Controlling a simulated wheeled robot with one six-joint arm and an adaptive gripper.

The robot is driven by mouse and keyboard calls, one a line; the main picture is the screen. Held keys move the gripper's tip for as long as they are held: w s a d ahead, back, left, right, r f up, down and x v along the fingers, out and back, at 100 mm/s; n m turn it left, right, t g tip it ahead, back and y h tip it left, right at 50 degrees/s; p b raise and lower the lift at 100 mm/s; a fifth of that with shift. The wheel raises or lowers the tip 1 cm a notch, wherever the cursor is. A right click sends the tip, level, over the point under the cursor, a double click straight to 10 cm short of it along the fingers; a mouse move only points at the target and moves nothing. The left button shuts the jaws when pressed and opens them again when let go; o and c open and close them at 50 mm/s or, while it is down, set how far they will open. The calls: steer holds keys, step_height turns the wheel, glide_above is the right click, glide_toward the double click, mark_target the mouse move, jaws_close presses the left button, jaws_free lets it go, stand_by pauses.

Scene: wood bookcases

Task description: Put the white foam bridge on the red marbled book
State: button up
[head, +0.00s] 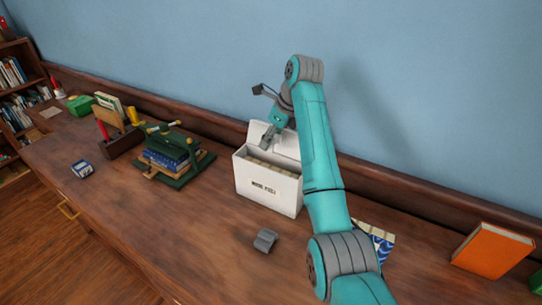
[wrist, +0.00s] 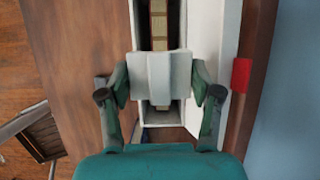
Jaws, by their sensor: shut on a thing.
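My gripper (wrist: 160,90) is shut on the white foam bridge (wrist: 166,72), a pale block with a raised middle band. The block lies crosswise between both fingers, over the open white box (wrist: 203,30). In the head view my gripper (head: 268,140) is above the same box (head: 268,190), in front of its raised lid; the held block is hard to make out there. No red marbled book can be made out for sure. A small red piece (wrist: 241,75) shows beside the box on the wall side in the wrist view; I cannot tell what it is.
The box holds tan pieces (wrist: 158,25). A grey arch-shaped block (head: 265,240) lies before it on the desk. A green press with blue books (head: 170,150) stands left, an orange book (head: 492,250) right. My arm hides part of a patterned item (head: 378,242).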

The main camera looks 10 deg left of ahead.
steer(key=shift+f, duration=2.95)
steer(key=shift+f, duration=0.2)
steer(key=shift+s+f, duration=0.1)
steer(key=shift+f, duration=0.25)
steer(key=shift+f, duration=0.1)
steer(key=shift+c, duration=0.5)
steer(key=o, duration=0.5)
steer(key=shift+c, duration=0.2)
steer(key=shift+o, duration=0.6)
steer(key=shift+f, duration=0.2)
steer(key=shift+r, duration=0.1)
